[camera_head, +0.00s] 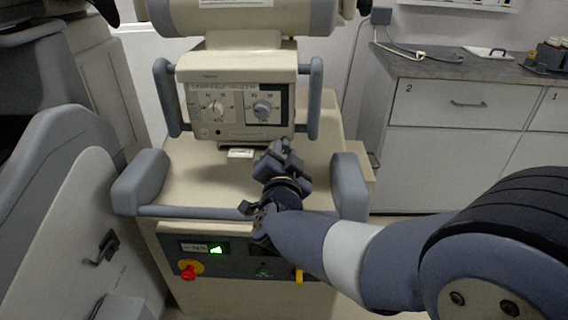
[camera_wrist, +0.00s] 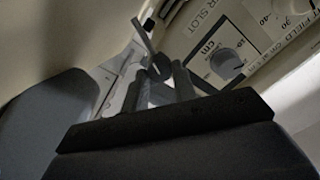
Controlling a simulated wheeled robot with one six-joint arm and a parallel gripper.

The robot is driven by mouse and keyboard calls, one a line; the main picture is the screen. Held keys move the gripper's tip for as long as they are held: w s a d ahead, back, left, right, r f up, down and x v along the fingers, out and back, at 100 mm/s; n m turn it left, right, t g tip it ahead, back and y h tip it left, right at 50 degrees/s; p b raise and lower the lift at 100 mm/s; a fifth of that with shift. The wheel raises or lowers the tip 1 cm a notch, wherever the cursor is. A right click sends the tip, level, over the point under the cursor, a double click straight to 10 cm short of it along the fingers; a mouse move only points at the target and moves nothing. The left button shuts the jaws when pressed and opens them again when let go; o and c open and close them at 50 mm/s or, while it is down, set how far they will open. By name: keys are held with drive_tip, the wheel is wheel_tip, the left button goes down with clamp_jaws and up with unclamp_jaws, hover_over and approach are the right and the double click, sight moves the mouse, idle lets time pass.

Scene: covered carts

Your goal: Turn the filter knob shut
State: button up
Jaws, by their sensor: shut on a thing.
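A small dark round knob (camera_wrist: 160,67) shows between my fingertips in the wrist view, beside a label ending in "R SLOT"; it looks like the filter knob. A thin grey bar (camera_wrist: 143,34) runs up and left from it. My gripper (camera_wrist: 160,77) is shut on this knob. In the head view my gripper (camera_head: 280,150) is just below the right part of the cream control panel (camera_head: 202,72) and hides the knob there. How far the knob is turned I cannot tell.
The panel carries a pale left dial (camera_head: 215,107) and a grey right dial (camera_head: 263,109), close above my gripper. Grey side handles (camera_head: 315,98) flank the panel. Below are a front rail (camera_head: 190,211) and a red button (camera_head: 188,272). A drawer cabinet (camera_head: 440,150) stands right.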

drive_tip(key=m+b, duration=0.2)
drive_tip(key=m, duration=0.1)
drive_tip(key=m+b, duration=0.1)
drive_tip(key=shift+f, duration=0.25)
drive_tip(key=shift+r+m+b, duration=0.1)
drive_tip(key=shift+m+b, duration=0.9)
drive_tip(key=shift+m, duration=0.6)
drive_tip(key=o, duration=1)
drive_tip(key=shift+s+r, duration=0.1)
drive_tip(key=s+p, duration=0.2)
drive_tip(key=s, duration=0.7)
drive_tip(key=shift+s+a+p, duration=0.15)
drive_tip(key=shift+p, duration=0.2)
drive_tip(key=shift+s, duration=0.7)
